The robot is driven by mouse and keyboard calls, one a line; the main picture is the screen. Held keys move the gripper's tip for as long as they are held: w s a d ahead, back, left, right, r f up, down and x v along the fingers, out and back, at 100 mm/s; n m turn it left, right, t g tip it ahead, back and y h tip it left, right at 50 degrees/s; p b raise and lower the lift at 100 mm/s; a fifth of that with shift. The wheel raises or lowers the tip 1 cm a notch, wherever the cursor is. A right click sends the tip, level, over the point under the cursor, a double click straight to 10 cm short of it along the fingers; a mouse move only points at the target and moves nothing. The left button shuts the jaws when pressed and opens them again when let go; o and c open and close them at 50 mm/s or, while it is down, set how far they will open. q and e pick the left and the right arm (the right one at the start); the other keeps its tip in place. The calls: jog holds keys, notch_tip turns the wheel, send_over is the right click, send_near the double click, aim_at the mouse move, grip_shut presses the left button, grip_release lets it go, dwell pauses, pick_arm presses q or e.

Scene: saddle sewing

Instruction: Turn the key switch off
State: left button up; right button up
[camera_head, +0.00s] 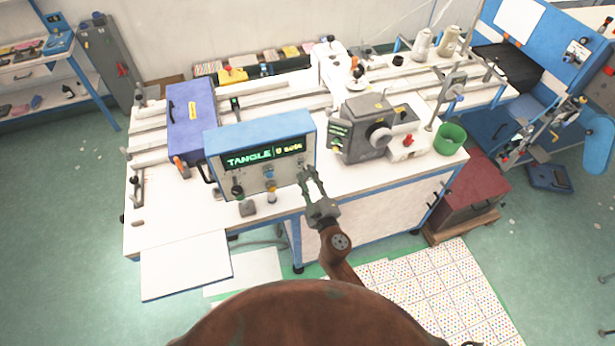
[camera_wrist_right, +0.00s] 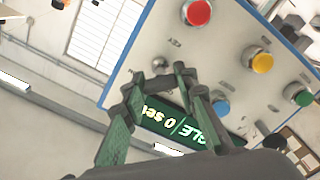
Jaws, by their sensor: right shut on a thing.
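The control box (camera_head: 225,170) has a blue top, a pale front and a lit green display (camera_head: 262,153). It stands at the table's front edge. My right gripper (camera_head: 307,170) reaches up to the right end of its front. In the right wrist view, a small silver key switch (camera_wrist_right: 160,64) sits on the panel (camera_wrist_right: 150,45) at the tips of my right gripper (camera_wrist_right: 158,76). The fingers are closed in on it and partly hide it. How far the key is turned cannot be made out. My left gripper is in neither view.
Red (camera_wrist_right: 197,12), yellow (camera_wrist_right: 260,60), green (camera_wrist_right: 299,94) and blue (camera_wrist_right: 220,107) buttons sit near the fingers. A blue case (camera_head: 192,115) stands left of the box. A grey machine (camera_head: 365,125) and a green cup (camera_head: 450,138) stand to its right.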

jog(key=n, duration=0.8)
jog(key=shift+n, duration=0.3)
jog(key=n+p, duration=0.1)
jog(key=n, duration=0.3)
jog(key=shift+r+n, duration=0.1)
jog(key=shift+n, duration=0.2)
jog(key=shift+n+p, duration=0.65)
jog(key=shift+n, duration=1.55)
jog(key=o, duration=1.2)
jog(key=shift+c, duration=0.2)
